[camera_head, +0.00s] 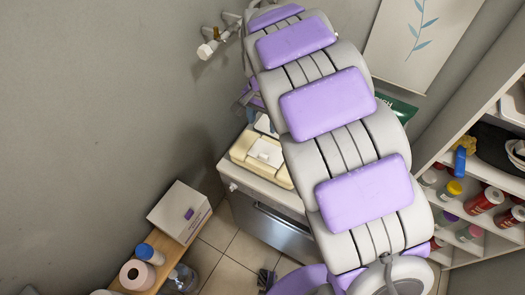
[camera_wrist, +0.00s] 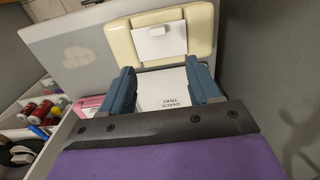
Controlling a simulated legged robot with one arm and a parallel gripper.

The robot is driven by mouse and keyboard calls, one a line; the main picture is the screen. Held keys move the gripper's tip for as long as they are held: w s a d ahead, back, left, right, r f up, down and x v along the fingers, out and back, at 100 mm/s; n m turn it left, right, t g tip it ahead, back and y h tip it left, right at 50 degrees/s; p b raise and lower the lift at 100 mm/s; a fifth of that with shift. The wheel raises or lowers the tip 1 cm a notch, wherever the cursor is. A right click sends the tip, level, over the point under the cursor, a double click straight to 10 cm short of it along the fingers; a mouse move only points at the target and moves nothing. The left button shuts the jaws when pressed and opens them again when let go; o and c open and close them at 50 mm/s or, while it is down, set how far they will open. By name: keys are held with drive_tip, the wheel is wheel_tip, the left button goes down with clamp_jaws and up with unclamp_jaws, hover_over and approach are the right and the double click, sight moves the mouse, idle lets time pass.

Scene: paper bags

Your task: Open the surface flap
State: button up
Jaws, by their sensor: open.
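A cream, round-cornered frame (camera_wrist: 205,30) holds a white flap (camera_wrist: 160,46) with a small raised tab on it. In the wrist view the flap lies at the top middle, just beyond my gripper (camera_wrist: 163,70). My gripper's two blue fingers are spread apart, with nothing held between them. A white label or panel (camera_wrist: 165,92) reading "SNACK TRAY" upside down shows in the gap. In the head view the cream unit (camera_head: 240,149) sits on a cabinet, with the white flap (camera_head: 266,152) appearing to lie flat in it.
A grey cabinet (camera_head: 283,232) with a dark front carries the cream unit. A wooden bench (camera_head: 172,262) at lower left holds a white box (camera_head: 180,211) and a paper roll (camera_head: 137,275). Shelves (camera_head: 472,190) with bottles stand at right. Some tiled floor (camera_head: 235,275) is clear.

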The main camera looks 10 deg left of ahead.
sight(264, 155)
drive_tip(key=f+b, duration=0.1)
drive_tip(key=f, duration=0.7)
drive_tip(key=f+b, duration=0.1)
drive_tip(key=f, duration=0.7)
drive_tip(key=shift+d+f+b, duration=0.2)
drive_tip(key=shift+f+b, duration=0.1)
drive_tip(key=shift+b, duration=0.05)
clamp_jaws()
